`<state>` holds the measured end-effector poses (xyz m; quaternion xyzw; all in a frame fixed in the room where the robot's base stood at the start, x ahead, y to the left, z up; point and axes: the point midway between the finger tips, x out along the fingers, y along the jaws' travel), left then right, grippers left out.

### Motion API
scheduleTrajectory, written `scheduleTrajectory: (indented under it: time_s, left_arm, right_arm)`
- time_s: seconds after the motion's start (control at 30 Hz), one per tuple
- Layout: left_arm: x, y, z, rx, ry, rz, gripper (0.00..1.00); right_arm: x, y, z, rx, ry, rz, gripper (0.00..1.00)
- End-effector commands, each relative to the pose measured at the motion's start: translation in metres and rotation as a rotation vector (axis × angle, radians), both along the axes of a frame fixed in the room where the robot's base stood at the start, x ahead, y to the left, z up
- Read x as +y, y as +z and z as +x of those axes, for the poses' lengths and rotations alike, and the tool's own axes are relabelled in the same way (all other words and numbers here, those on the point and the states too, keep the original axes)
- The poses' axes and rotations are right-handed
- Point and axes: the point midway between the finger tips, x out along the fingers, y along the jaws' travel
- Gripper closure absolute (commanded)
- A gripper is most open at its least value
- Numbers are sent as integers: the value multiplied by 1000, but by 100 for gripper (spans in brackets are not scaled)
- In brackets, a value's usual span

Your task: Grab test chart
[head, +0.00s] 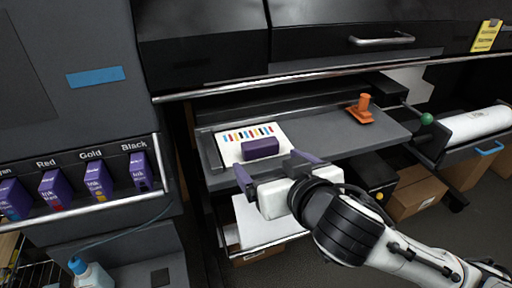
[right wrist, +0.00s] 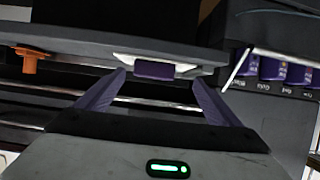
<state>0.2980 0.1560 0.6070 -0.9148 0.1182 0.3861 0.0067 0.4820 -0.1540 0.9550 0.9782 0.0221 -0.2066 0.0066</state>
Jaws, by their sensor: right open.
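The test chart (head: 231,149) is a white sheet with a row of coloured bars, lying on the grey shelf of the printer. A purple block (head: 260,149) sits on its front part. My right gripper (head: 265,174) is open and empty just in front of the shelf's front edge, near the chart. In the right wrist view the purple block (right wrist: 154,71) and the chart's white edge (right wrist: 121,57) show ahead, between the open purple fingers (right wrist: 153,93) and apart from them. My left gripper is not in view.
An orange tool (head: 362,109) stands on the shelf (head: 325,137) to the right. Ink cartridges (head: 97,179) sit in a rack at the left. A white roll (head: 478,123) lies at the right, and white paper (head: 262,222) lies on a lower tray. The shelf's middle is clear.

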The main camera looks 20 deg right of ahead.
Motion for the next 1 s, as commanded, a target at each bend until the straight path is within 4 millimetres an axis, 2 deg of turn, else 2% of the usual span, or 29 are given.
scheduleTrajectory:
  time_s: [0.13, 0.33, 0.57, 0.8, 1.0]
  left_arm:
    - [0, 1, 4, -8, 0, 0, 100]
    - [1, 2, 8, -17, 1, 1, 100]
    - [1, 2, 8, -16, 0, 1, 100]
    - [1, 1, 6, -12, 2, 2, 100]
    - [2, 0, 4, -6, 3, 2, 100]
  right_arm:
    - [-2, 6, 11, -25, -14, 1, 12]
    - [-1, -6, 40, -24, -14, 3, 12]
    - [-3, -10, 57, -24, -13, 2, 12]
    - [-7, -19, 92, -22, -14, 3, 12]
    - [-6, -22, 101, -23, -12, 6, 12]
